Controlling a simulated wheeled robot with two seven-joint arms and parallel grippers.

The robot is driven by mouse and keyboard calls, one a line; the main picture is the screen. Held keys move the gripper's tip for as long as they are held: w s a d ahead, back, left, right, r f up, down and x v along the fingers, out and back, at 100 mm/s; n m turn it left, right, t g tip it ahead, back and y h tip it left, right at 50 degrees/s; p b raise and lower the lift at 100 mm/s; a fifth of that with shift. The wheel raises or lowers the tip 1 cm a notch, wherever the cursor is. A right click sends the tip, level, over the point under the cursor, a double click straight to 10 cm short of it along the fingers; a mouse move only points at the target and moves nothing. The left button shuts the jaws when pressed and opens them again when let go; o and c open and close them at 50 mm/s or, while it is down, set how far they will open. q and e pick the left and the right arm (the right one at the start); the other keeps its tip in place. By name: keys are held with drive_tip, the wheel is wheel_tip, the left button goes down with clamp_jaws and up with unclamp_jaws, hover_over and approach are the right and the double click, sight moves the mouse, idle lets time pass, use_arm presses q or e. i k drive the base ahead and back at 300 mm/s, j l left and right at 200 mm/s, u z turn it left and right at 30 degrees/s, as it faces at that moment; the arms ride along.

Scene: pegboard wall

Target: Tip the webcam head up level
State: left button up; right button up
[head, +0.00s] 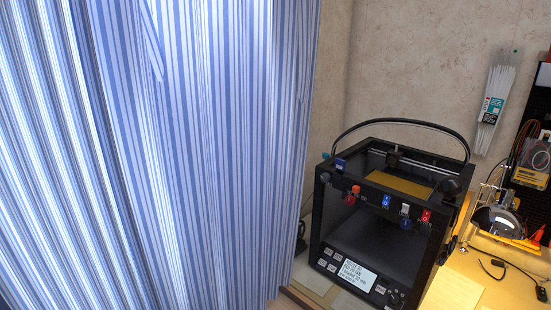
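I cannot pick out a webcam for certain. A small dark rounded part (452,187) sits at the right front top corner of the black 3D printer (322,222); it is too small to tell whether it is a webcam head or how it is tilted. Another small dark block (393,157) is at the printer's back top rail. Neither of my grippers is in view.
A blue and white striped curtain (200,150) fills the left half. Right of the printer are a desk lamp (497,220), a yellow desk top (480,275) and a black cable (510,266). A bag of white cable ties (494,100) hangs on the wall near a black pegboard (533,203).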

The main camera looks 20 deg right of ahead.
sight(450, 187)
drive_tip(key=z, duration=1.85)
